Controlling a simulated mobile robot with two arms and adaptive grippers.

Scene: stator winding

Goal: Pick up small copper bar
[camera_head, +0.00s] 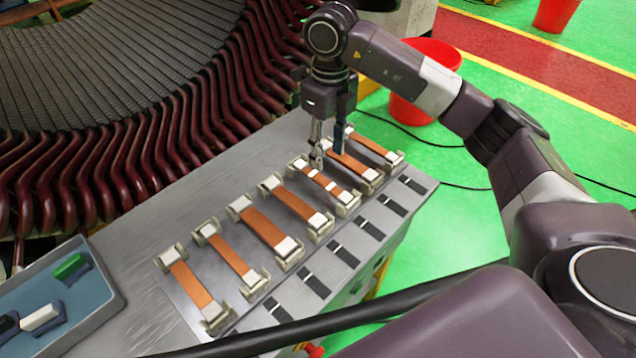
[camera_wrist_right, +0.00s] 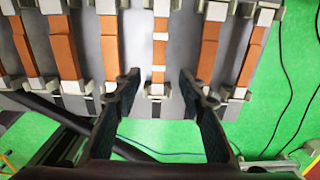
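Several copper bars lie side by side in pale end holders on a grey plate. The narrow copper bar with white bands (camera_head: 323,181) lies under my right gripper (camera_head: 327,158); it also shows in the right wrist view (camera_wrist_right: 160,51), in the middle. My right gripper (camera_wrist_right: 159,78) is open and empty there, with one dark finger on each side of this bar's line. The fingers appear to be above the bar, and I cannot tell the exact gap. My left gripper is not in view.
Neighbouring bars, such as a wider copper bar (camera_head: 284,203), lie close on both sides. The large stator (camera_head: 95,100) with dark red coils stands behind. A blue tray (camera_head: 112,303) with coloured pieces is at lower left. A red bucket (camera_head: 410,110) stands on the green floor.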

